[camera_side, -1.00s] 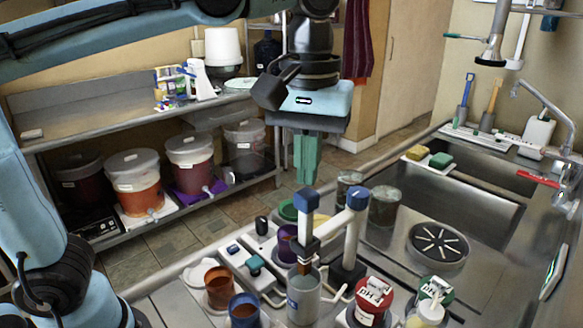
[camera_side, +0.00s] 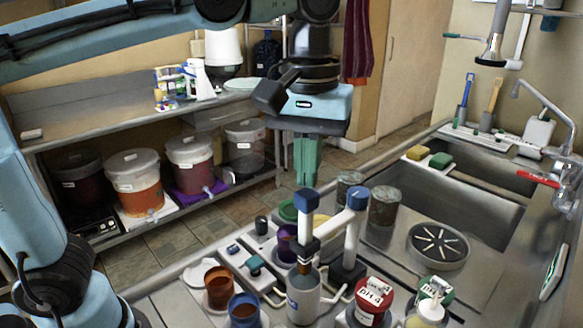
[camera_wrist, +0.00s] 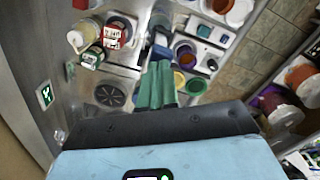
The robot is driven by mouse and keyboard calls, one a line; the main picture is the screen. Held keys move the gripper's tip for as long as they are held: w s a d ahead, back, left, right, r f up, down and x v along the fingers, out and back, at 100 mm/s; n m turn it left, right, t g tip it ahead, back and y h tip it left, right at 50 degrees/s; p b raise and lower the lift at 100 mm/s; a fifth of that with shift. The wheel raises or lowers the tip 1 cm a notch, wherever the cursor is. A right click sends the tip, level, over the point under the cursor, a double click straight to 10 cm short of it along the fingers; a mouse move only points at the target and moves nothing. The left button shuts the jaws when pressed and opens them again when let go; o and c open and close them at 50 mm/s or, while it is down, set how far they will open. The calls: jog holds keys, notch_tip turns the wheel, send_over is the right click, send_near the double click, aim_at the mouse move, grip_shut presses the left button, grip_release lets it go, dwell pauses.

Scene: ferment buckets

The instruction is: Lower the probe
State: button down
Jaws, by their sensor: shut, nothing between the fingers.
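A blue-topped probe stand (camera_side: 355,198) stands on the steel counter. Its arm carries an upright part with a blue cap (camera_side: 306,201) and a dark lower section, which sits over a grey container (camera_side: 304,304). I cannot tell how deep the probe's tip is. My gripper (camera_side: 305,184) has green fingers pointing down, shut and empty. In the side view they appear behind and above the blue cap. In the wrist view my gripper (camera_wrist: 160,66) is close to the stand, which is partly hidden by the fingers.
A brown cup (camera_side: 218,287), a blue cup (camera_side: 244,309), a red-lidded pH 4 jar (camera_side: 372,297) and a green-lidded jar (camera_side: 436,289) crowd the stand. A drain plate (camera_side: 438,246) and sink (camera_side: 470,205) lie right. Buckets (camera_side: 135,183) stand on a shelf behind.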

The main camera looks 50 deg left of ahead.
aim_at(307, 193)
jog(key=shift+f, duration=3.3)
jog(key=shift+r, duration=2.55)
